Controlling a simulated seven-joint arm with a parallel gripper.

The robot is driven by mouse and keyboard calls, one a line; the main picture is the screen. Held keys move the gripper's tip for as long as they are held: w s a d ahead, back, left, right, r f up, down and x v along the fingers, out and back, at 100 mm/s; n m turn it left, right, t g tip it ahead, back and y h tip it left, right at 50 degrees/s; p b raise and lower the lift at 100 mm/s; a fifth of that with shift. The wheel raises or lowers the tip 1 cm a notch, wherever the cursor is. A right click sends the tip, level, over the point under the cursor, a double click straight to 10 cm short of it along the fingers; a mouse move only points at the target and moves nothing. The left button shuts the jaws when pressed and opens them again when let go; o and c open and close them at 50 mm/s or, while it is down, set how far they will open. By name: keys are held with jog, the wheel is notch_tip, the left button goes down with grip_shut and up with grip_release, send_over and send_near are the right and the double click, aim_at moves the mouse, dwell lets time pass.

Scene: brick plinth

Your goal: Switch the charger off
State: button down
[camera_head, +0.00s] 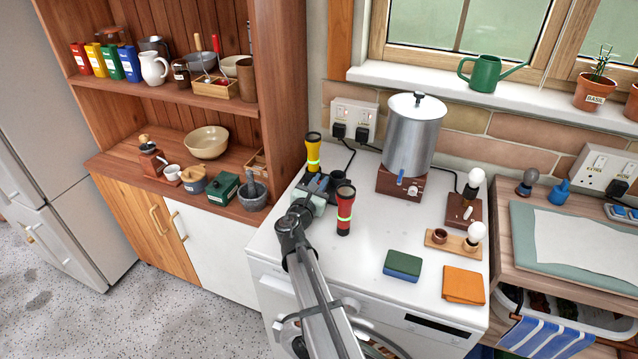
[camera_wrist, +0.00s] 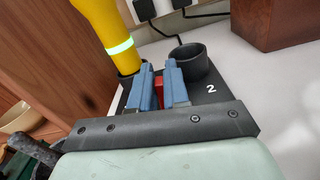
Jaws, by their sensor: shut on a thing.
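The charger (camera_head: 337,177) is a black stand on the white counter; it also shows in the wrist view (camera_wrist: 221,96). A yellow torch (camera_head: 313,152) stands in its left cup. The right cup (camera_wrist: 191,63), marked 2, is empty. In the wrist view a small red switch (camera_wrist: 159,86) shows between my blue fingers. My gripper (camera_wrist: 159,66) is shut on it, low over the charger between the two cups. In the head view my gripper (camera_head: 317,184) hides part of the charger. A red torch (camera_head: 345,208) stands on the counter just right of my gripper.
A metal urn (camera_head: 413,138) on a brown base stands to the right. Behind is a wall socket (camera_head: 354,119) with black plugs and cables. A blue-green sponge (camera_head: 402,266) and an orange cloth (camera_head: 463,285) lie at the front right. The wooden shelf unit (camera_head: 277,100) rises at the left.

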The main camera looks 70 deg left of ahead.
jog(key=c, duration=1.2)
grip_release()
jog(key=shift+d, duration=0.1)
jog(key=v, duration=1.3)
jog(key=shift+s+d, duration=0.25)
jog(key=shift+a+r, duration=0.1)
